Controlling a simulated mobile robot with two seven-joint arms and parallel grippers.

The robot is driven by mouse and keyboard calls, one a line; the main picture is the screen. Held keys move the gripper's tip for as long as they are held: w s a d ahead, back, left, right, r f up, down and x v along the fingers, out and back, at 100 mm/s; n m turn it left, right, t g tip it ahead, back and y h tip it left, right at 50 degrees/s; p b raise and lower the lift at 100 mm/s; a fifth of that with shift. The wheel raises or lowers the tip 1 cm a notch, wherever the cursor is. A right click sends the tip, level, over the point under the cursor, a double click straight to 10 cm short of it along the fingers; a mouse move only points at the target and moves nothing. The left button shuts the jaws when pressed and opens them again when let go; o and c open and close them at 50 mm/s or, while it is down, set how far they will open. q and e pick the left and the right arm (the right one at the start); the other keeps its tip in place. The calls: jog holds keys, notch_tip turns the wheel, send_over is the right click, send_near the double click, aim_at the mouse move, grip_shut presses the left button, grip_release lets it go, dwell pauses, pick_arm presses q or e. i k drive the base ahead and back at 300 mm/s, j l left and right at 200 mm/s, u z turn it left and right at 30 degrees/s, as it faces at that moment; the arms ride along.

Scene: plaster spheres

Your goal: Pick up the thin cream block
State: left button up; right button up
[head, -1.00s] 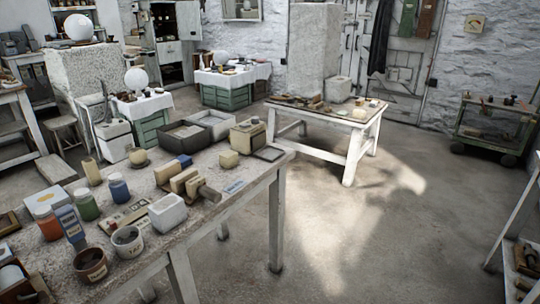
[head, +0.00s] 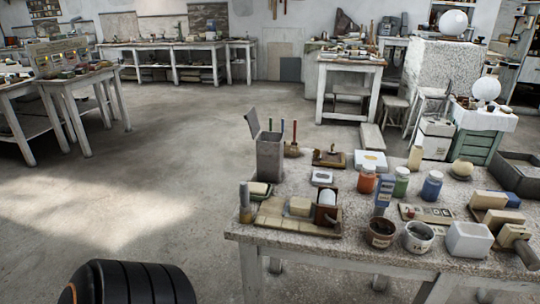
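Several cream blocks are on the speckled worktable (head: 300,262) in the head view, and I cannot tell for sure which is the thin one. A narrow cream block (head: 415,157) stands upright near the back edge, behind the jars. A long cream block (head: 489,200) lies at the right, with another cream block (head: 502,219) close in front of it. A small cream block (head: 300,206) sits on a tan tiled tray (head: 275,221) at the left end. Neither gripper is in view.
Orange (head: 367,180), green (head: 401,182) and blue (head: 432,186) jars stand mid-table. Two pots and a white tub (head: 468,240) line the front edge. A tall grey container (head: 270,158) rises at the left. Open floor (head: 150,190) lies left of the table.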

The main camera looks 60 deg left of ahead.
aim_at(300, 206)
jog(key=u, duration=0.45)
jog(key=k+u, duration=0.15)
jog(key=u, duration=0.75)
jog(key=k+j, duration=0.05)
jog(key=j, duration=0.05)
